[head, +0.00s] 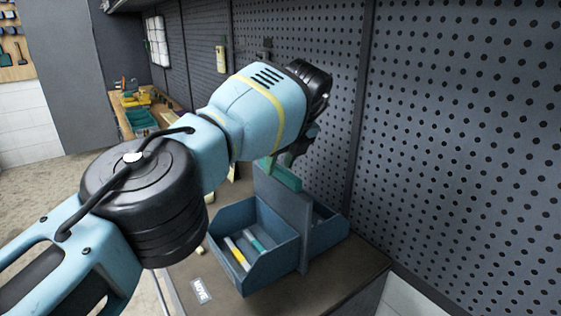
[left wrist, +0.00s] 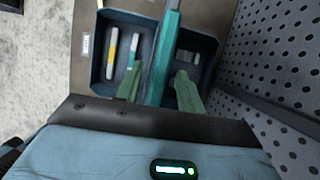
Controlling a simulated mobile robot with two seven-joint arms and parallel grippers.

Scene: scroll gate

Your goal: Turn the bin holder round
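The bin holder (head: 290,208) stands on the worktop, with a blue bin on each side of a grey upright plate and a teal handle (head: 283,174) on top. The near bin (head: 255,275) holds a yellow-and-white stick and a teal-and-white stick; the far bin (head: 325,233) is partly hidden. In the left wrist view the green fingers (left wrist: 157,82) are apart, one on each side of the teal handle (left wrist: 163,45), with gaps visible. My right gripper is not in view.
A perforated wall panel (head: 450,130) rises close behind and right of the holder. A small white label (head: 201,290) lies on the worktop (head: 330,290) to the left of the near bin. Green bins (head: 140,118) and tools sit on a bench farther back.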

